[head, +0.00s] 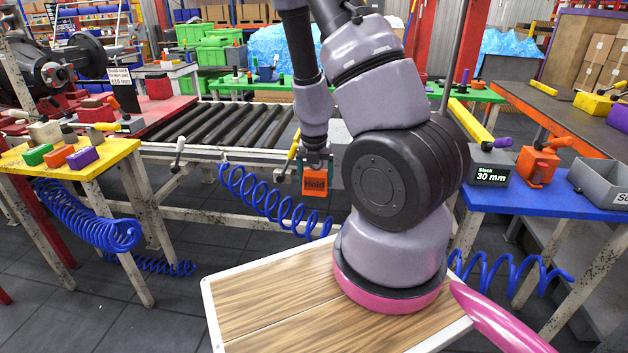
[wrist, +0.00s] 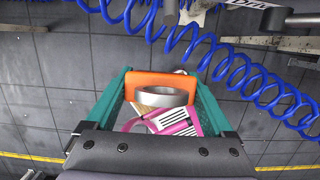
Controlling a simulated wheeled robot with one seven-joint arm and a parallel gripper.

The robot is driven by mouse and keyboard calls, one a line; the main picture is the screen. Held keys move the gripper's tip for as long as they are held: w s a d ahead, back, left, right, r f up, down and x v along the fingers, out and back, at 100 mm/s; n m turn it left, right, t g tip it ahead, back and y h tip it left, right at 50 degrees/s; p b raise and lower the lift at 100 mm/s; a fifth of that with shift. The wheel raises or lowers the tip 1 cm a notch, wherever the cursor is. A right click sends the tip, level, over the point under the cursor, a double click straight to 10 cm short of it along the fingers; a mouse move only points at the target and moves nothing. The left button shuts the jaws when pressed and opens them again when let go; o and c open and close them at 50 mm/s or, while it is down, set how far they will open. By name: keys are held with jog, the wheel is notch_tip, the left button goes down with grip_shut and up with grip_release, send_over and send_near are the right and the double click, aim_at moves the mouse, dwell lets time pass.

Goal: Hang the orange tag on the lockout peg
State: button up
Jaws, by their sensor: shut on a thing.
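The orange tag (head: 315,184), with dark lettering that reads "Hold", hangs upright below my gripper (head: 316,166) in the head view. My gripper is shut on it, in the air in front of the roller conveyor. In the wrist view the orange tag (wrist: 150,82) sits between the teal fingers of my gripper (wrist: 157,84), with a grey ring in front of it. A lever with a pale knob (head: 179,147) and a yellow-handled piece (head: 294,145) stand at the conveyor's near side. I cannot tell which part is the lockout peg.
A yellow table (head: 112,160) with coloured blocks stands left. A blue table (head: 520,200) with a "Black 30 mm" sign (head: 489,176), an orange vice (head: 537,165) and a grey bin (head: 603,183) stands right. A blue coiled hose (head: 265,203) hangs close to the tag.

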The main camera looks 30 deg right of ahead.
jog(key=w+d+f, duration=0.1)
jog(key=w+d, duration=0.3)
jog(key=w, duration=0.2)
jog(key=shift+w+d+f, duration=0.2)
jog(key=shift+d+f, duration=0.05)
dwell(0.6)
dwell(0.6)
jog(key=o, duration=1.3)
jog(key=shift+c, duration=0.2)
jog(key=r, duration=0.3)
jog(key=s+r, duration=0.1)
jog(key=r, duration=0.3)
jog(key=a+r, duration=0.1)
jog(key=r, duration=0.2)
jog(key=shift+s+a+r, duration=0.1)
jog(key=shift+s+r, duration=0.2)
jog(key=shift+s, duration=0.05)
